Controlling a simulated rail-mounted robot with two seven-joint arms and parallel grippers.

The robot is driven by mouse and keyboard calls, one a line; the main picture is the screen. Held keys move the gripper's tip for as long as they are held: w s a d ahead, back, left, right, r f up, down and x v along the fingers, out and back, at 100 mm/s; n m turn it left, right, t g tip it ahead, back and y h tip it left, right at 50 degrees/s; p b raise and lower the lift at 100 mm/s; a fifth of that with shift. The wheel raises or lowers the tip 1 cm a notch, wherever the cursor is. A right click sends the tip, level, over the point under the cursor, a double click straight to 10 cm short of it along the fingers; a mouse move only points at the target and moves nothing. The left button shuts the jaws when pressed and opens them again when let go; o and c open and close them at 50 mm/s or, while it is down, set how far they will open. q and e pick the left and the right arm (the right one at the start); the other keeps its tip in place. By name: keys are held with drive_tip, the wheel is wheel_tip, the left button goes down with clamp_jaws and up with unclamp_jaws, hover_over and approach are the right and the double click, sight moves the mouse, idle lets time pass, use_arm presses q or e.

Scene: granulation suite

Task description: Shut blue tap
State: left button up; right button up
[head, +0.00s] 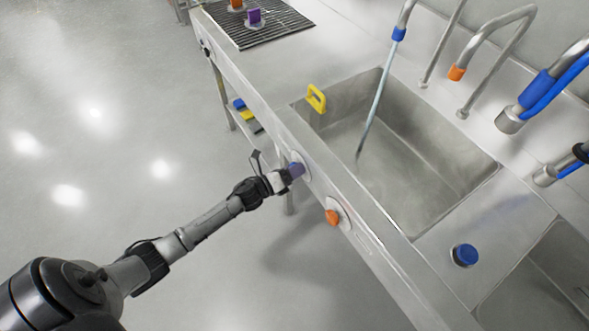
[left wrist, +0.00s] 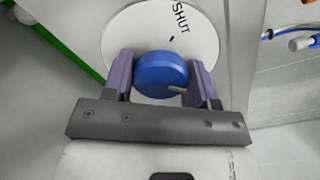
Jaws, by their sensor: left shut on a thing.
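The blue tap knob (left wrist: 160,74) sits on a round white plate (left wrist: 140,35) lettered SHUT at its upper right. A pale pointer line on the knob points to the lower right, away from that word. My left gripper (left wrist: 163,82) has its two purple-grey fingers on either side of the knob, shut on it. In the head view my left gripper (head: 291,173) reaches the sink's front panel, largely hiding the knob. Water (head: 376,105) runs from the blue-banded spout (head: 398,34) into the sink basin (head: 420,170). My right gripper is out of view.
An orange knob (head: 333,217) is on the same panel, to the right. A yellow handle-shaped thing (head: 316,98) stands at the basin's rim. A blue round knob (head: 465,255) is on the counter. An orange-banded spout (head: 457,73) stands behind. The floor at left is clear.

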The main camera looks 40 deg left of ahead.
use_arm(q)
drive_tip(key=shift+r, duration=0.1)
drive_tip(key=n+p, duration=0.2)
drive_tip(key=n, duration=0.2)
drive_tip(key=n+p, duration=0.3)
drive_tip(key=n, duration=0.2)
drive_tip(key=shift+r, duration=0.1)
drive_tip(key=n+p, duration=0.1)
drive_tip(key=n, duration=0.3)
drive_tip(key=n+p, duration=0.1)
drive_tip(key=n, duration=0.2)
drive_tip(key=shift+n+p, duration=0.35)
drive_tip(key=shift+n, duration=0.45)
drive_tip(key=o, duration=0.9)
